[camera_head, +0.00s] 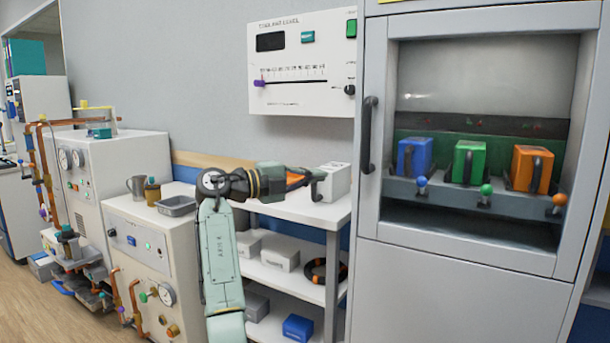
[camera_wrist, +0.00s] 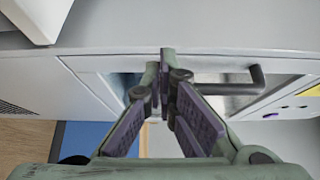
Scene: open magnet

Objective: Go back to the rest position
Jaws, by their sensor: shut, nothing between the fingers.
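My arm (camera_head: 222,250) rises in front of the white shelf and bends to the right at its dark joint. My gripper (camera_head: 314,176) points right above the shelf top, level with a white box, and its fingers look close to that box; I cannot tell whether they touch. In the wrist view my gripper (camera_wrist: 166,62) has its fingertips together with nothing between them. A dark bar handle (camera_wrist: 258,80) on a pale front lies just right of the fingertips in the wrist view, apart from them as far as I can see.
The white box (camera_head: 337,182) stands on the shelf unit (camera_head: 325,213). A grey cabinet (camera_head: 450,290) with a dark door handle (camera_head: 369,135) and blue, green and orange handled blocks stands right. A white slider panel (camera_head: 300,100) hangs above. Machines with pipes and gauges (camera_head: 140,235) stand left.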

